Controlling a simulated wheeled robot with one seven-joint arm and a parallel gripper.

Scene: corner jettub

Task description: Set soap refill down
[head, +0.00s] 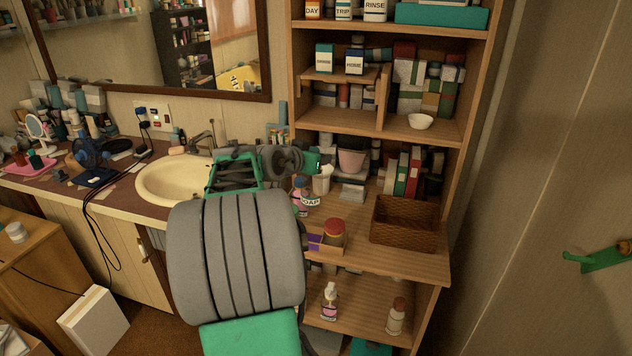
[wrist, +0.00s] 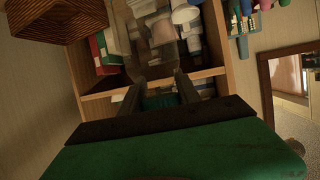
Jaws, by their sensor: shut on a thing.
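The soap refill (head: 309,203) is a small bottle with a pinkish body and a white label reading SOAP. In the head view it shows just beyond my arm, by the left end of the wooden counter. My gripper (head: 312,165) is close above it, with its fingers mostly hidden by my arm. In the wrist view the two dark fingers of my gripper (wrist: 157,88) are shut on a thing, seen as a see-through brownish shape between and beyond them. I cannot tell whether the bottle's base touches the counter.
A brown wicker basket (head: 404,220) stands on the counter's right side. A red-lidded jar (head: 334,232) sits at its front left edge. A pink pot (head: 352,160) and several books stand behind. Bare wood lies between jar and basket. The sink (head: 165,182) is left of my arm.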

